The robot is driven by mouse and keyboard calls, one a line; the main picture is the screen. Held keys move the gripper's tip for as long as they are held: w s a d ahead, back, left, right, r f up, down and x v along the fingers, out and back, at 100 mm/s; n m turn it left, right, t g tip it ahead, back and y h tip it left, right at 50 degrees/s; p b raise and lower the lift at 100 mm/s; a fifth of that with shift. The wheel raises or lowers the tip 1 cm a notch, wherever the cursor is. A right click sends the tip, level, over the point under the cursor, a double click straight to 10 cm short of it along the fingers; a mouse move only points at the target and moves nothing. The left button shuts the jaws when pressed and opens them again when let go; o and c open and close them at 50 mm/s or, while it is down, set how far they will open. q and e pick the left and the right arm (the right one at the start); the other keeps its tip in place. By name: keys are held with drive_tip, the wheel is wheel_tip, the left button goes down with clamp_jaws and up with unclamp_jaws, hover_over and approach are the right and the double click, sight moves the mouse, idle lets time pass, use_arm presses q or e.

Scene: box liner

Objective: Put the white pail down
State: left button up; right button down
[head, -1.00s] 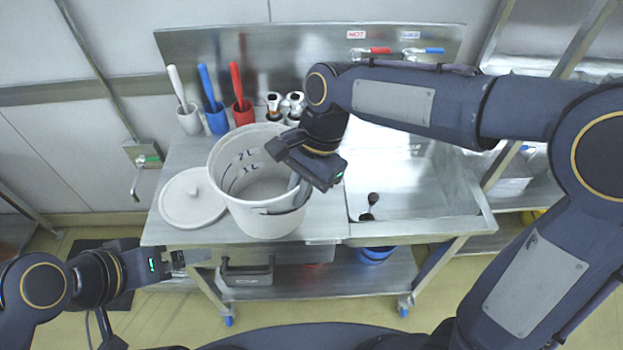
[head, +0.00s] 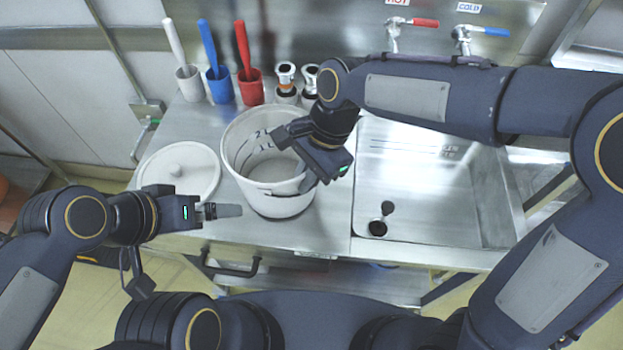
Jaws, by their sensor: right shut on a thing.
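The white pail (head: 277,204) stands upright, as far as I can tell, on the steel counter left of the sink. It is open at the top, with volume marks on its inner wall. My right gripper (head: 312,184) reaches over its right side and is shut on the pail's rim or wall; its fingertips are partly hidden. My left gripper (head: 236,211) is in front of the pail's lower left, apart from it and empty; its fingers look close together, but I cannot tell whether they are shut.
A round white lid (head: 178,176) lies left of the pail. White (head: 188,84), blue (head: 221,88) and red (head: 251,88) cups with handled tools stand behind. The sink basin (head: 425,200) is to the right. Bare counter (head: 330,235) shows in front of the pail.

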drive_tip(key=shift+f, duration=0.6)
drive_tip(key=shift+s+a+r, duration=0.1)
drive_tip(key=shift+s+r, duration=0.15)
drive_tip(key=shift+f, duration=0.25)
drive_tip(key=c, duration=1.6)
unclamp_jaws()
drive_tip(key=v, duration=1.2)
drive_tip(key=s+d+f+n+t+y, duration=0.1)
drive_tip(key=s+d+n+t+y, duration=0.2)
drive_tip(key=d, duration=1.2)
drive_tip(key=s+d+f+n+t+h, duration=0.2)
drive_tip(key=s+d+f+n+t, duration=0.2)
drive_tip(key=s+d+f, duration=0.3)
drive_tip(key=shift+s+n+t+h, duration=0.3)
drive_tip(key=shift+s+t, duration=0.1)
drive_tip(key=shift+s, duration=0.65)
